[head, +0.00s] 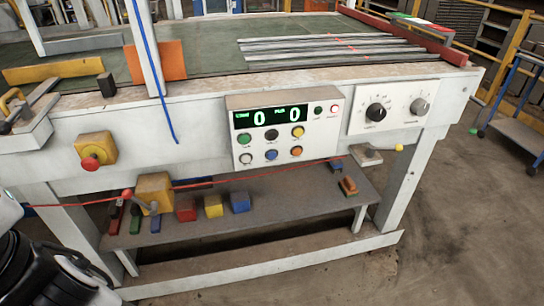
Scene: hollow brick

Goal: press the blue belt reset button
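The blue button (271,155) is the middle one in the lower row of a white control panel (235,120) on the front of the belt table. Green (245,138), black (272,135) and yellow (298,131) buttons form the row above. No label saying belt reset is readable. Part of my arm shows at the lower left, well apart from the panel; my gripper's fingers are not visible.
A red emergency button (90,162) on a yellow box is left of the panel. A knob panel (392,106) is on the right. A red cord (225,182) runs below the panel, above a shelf (270,207) with colored blocks. Open floor lies in front right.

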